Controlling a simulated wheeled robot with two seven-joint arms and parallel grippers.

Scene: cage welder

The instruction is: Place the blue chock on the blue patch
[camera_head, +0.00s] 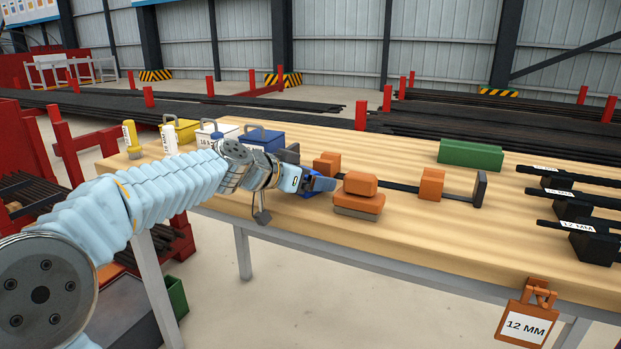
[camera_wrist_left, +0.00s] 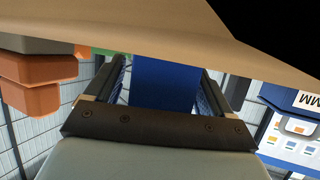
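My left gripper (camera_head: 318,184) is low over the front part of the table, just left of an orange block on a grey base. In the left wrist view, a blue block, apparently the blue chock (camera_wrist_left: 165,82), stands between the two fingers; that view is upside down, with the table along the top. The fingers are apart on either side of it; whether both touch it I cannot tell. In the head view a little blue (camera_head: 309,194) shows under the gripper, mostly hidden; I cannot tell chock from patch there. My right gripper is out of view.
Orange blocks (camera_head: 360,185) and (camera_head: 431,184) stand close on the right, near a dark bar with an end plate (camera_head: 480,189). A blue box (camera_head: 262,140) stands behind the gripper. A green block (camera_head: 470,154) and black rods on supports (camera_head: 594,245) are farther right.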

